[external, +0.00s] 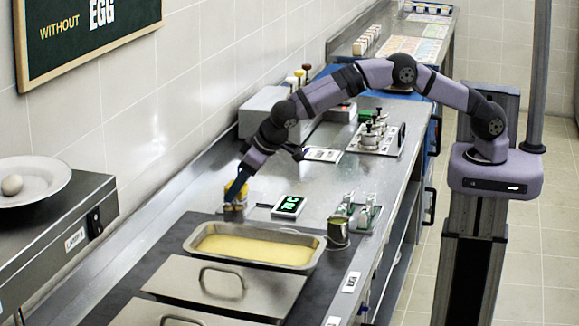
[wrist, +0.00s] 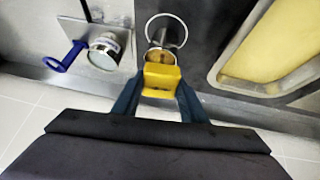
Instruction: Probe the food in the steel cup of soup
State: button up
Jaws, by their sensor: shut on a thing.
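A steel cup (external: 338,233) with a side handle stands at the right corner of the tray of yellow food; what is inside it is too small to make out. My gripper (external: 236,195) is low over the counter at the tray's back left side, away from that cup. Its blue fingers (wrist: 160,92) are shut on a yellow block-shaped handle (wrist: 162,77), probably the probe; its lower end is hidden. A steel round holder with a wire ring (wrist: 166,28) is right behind the handle in the wrist view; whether they touch I cannot tell.
A lit green display (external: 289,206) and a rack of small bottles (external: 362,214) stand nearby. A blue-handled thing (wrist: 64,58) and a round jar (wrist: 104,50) are left in the wrist view.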

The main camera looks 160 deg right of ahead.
jog(key=shift+r, duration=0.1)
jog(key=shift+r+p, duration=2.55)
jog(key=shift+r, duration=1.8)
jog(key=shift+s, duration=0.1)
